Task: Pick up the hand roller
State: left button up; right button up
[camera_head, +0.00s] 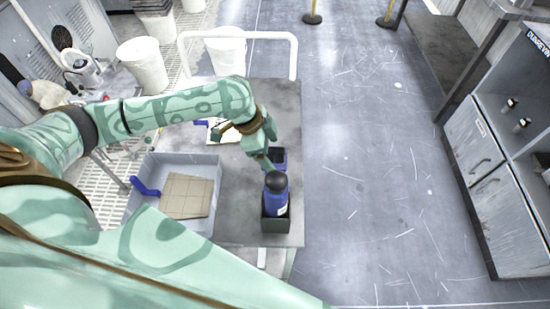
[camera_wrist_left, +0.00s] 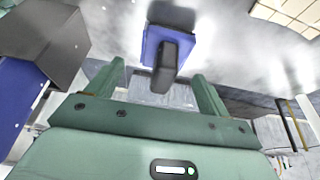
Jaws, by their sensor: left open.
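A small blue item with a dark grip, probably the hand roller (camera_head: 279,158), is on the grey cart top, partly hidden by my left gripper in the head view. In the left wrist view this blue item (camera_wrist_left: 150,45) is beyond the fingertips, roughly between them, with its dark grip pointing toward my gripper. My left gripper (camera_head: 265,160) is open and empty, close to the item; its two fingers show apart in the left wrist view (camera_wrist_left: 158,85). I cannot tell if they touch it. My right gripper is out of view.
A dark holder (camera_head: 270,225) with a blue bottle (camera_head: 275,197) stands close to the item. Cabinets (camera_head: 474,143) stand at right; the floor between is clear.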

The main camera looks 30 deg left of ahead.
aim_at(277, 159)
pick_arm(q)
jog(key=b+x, duration=0.2)
jog(key=x, duration=0.2)
jog(key=shift+w+a+f, duration=0.1)
jog(key=shift+w+f, duration=0.05)
jog(key=shift+f, duration=0.15)
jog(key=shift+w+f, duration=0.15)
jog(key=shift+f, duration=0.25)
jog(key=shift+r, duration=0.1)
jog(key=c, duration=1.3)
